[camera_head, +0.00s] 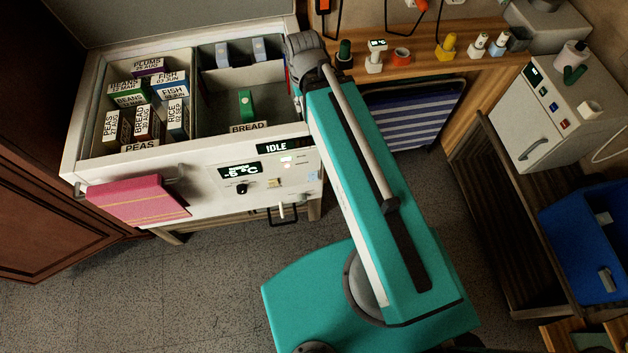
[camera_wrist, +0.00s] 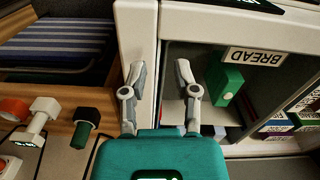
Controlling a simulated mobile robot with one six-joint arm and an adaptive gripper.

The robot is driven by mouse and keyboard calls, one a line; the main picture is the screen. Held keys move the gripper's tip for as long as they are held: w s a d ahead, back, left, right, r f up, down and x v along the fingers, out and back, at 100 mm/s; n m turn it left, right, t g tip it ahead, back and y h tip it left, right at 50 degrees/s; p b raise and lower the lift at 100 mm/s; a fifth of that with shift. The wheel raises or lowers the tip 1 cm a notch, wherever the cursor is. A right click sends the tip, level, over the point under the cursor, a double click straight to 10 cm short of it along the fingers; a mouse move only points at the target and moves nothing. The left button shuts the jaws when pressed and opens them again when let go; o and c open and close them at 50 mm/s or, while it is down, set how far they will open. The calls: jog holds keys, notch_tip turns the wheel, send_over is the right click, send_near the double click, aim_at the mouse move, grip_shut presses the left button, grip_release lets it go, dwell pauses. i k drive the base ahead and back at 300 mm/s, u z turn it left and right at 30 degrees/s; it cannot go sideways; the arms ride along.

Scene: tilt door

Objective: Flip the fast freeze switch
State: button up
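The white chest freezer (camera_head: 205,200) stands open at the upper left in the head view. Its front panel carries an IDLE display (camera_head: 276,147), a "-6 °C" display (camera_head: 240,170), a black knob (camera_head: 241,188) and several small controls (camera_head: 286,160) towards the right. I cannot tell which is the fast freeze switch; labels are too small to read. My gripper (camera_wrist: 158,80) is open and empty in the wrist view, with its fingers apart over the freezer's side rim and the bread compartment. In the head view my arm hides most of it.
Labelled food boxes (camera_head: 146,122) fill the left compartment; a green box (camera_head: 245,105) is in the right one. A pink towel (camera_head: 138,200) hangs in front. A wooden shelf (camera_head: 430,60) with small items adjoins the right side. Floor before the freezer is clear.

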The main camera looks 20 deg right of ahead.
aim_at(312, 175)
jog(key=z, duration=0.65)
jog(key=k, duration=0.85)
jog(key=u, duration=0.4)
